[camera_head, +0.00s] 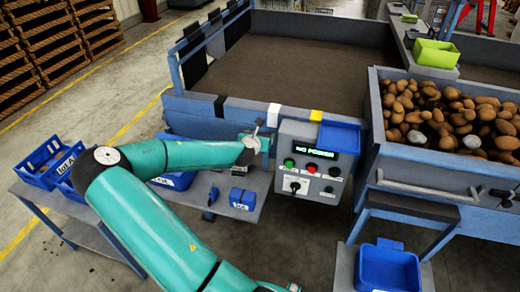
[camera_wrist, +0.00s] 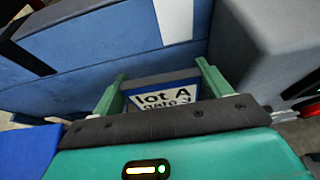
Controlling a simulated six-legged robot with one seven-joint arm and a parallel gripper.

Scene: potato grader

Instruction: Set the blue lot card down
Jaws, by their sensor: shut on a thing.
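The lot card (camera_wrist: 165,97), white with a blue edge and the words "lot A", is between the fingers of my gripper (camera_wrist: 160,78) in the wrist view. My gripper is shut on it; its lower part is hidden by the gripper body. In the head view my gripper (camera_head: 258,138) is in front of the blue hopper rail, just left of the grey control box (camera_head: 312,160). The card cannot be made out clearly there. The rail carries a black mark (camera_head: 220,106), a white mark (camera_head: 273,114) and a yellow mark (camera_head: 315,116).
A potato crate (camera_head: 425,165) is at right, with a blue bin (camera_head: 390,268) below.

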